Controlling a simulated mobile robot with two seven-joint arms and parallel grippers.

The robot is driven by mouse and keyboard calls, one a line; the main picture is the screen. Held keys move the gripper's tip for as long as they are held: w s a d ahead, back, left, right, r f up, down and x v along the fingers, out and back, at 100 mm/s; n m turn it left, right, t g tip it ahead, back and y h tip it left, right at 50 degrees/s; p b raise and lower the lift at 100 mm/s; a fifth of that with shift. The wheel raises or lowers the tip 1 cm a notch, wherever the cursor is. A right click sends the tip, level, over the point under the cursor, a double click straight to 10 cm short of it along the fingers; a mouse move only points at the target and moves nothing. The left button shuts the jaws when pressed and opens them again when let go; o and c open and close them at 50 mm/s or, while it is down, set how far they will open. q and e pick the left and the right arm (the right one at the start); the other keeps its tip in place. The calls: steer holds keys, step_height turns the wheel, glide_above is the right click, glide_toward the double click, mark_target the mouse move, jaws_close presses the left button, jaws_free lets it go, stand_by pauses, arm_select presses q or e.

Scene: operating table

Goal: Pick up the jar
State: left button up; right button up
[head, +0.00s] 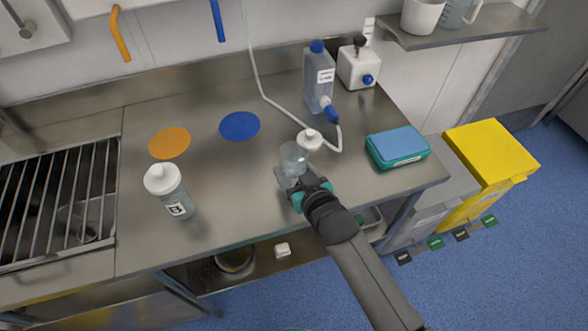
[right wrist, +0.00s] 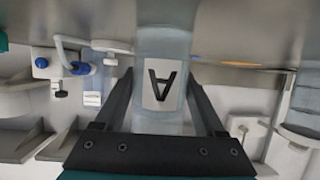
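A clear jar (head: 292,158) stands without a lid on the steel table. In the right wrist view the jar (right wrist: 163,50) appears upside down, with a white label marked A. My right gripper (head: 296,181) is at the jar, with one finger on each side of it. The fingertips lie close along its sides, but I cannot tell whether they press on it. A white lid (head: 309,139) with a knob lies just behind and right of the jar. A second jar (head: 176,203), labelled B, stands at the left with its white lid on. My left gripper is not in view.
A bottle with a blue cap (head: 319,78) and a white device with a hose (head: 358,68) stand behind. A teal box (head: 397,147) is at the right. Orange (head: 169,143) and blue (head: 239,126) discs mark the table. A metal rack (head: 62,200) is at the left.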

steer(key=c, duration=0.9)
steer(key=shift+r, duration=0.1)
